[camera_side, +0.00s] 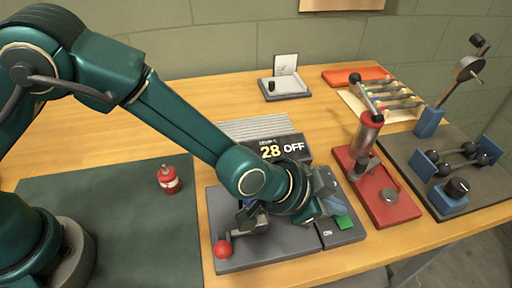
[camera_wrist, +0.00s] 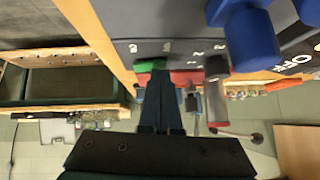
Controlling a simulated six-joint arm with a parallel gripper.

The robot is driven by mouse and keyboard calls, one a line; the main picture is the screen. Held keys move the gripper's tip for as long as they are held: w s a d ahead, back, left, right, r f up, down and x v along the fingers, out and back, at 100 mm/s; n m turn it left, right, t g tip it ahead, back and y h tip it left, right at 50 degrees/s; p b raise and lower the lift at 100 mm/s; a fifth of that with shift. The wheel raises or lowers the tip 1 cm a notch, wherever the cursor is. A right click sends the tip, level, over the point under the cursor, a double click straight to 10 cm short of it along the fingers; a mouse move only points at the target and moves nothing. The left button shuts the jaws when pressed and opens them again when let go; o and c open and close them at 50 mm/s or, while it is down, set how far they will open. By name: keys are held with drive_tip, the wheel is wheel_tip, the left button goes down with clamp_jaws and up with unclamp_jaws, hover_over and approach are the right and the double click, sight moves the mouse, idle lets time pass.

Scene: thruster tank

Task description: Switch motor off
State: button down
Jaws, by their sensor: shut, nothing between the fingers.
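A dark display (camera_side: 280,148) reads "28 OFF" in pale yellow and white; part of its lettering also shows at the right edge of the wrist view (camera_wrist: 299,61). A dark grey switch panel (camera_side: 340,237) carries an "ON" label and a green button (camera_side: 345,222). The green button also shows in the wrist view (camera_wrist: 149,65), just beyond my fingertips. My gripper (camera_side: 328,200) is shut and empty, low over the panel beside the green button. I cannot tell whether it touches the button. My gripper and wrist hide part of the panel.
A grey base (camera_side: 275,250) with a red-knobbed lever (camera_side: 222,250) lies left of the panel. A red plate (camera_side: 395,208) with an upright cylinder stands close on the right. A small red canister (camera_side: 168,180) stands on the green mat (camera_side: 100,205). Bare table lies behind it.

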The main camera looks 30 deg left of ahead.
drive_tip(key=shift+s+f, duration=0.1)
drive_tip(key=shift+f, duration=0.05)
drive_tip(key=shift+s+d, duration=0.55)
drive_tip(key=shift+r, duration=0.25)
drive_tip(key=shift+s+d+r, duration=0.1)
drive_tip(key=shift+r, duration=0.9)
drive_tip(key=shift+s+d+r, duration=0.1)
drive_tip(key=shift+r, duration=0.9)
drive_tip(key=v, duration=1)
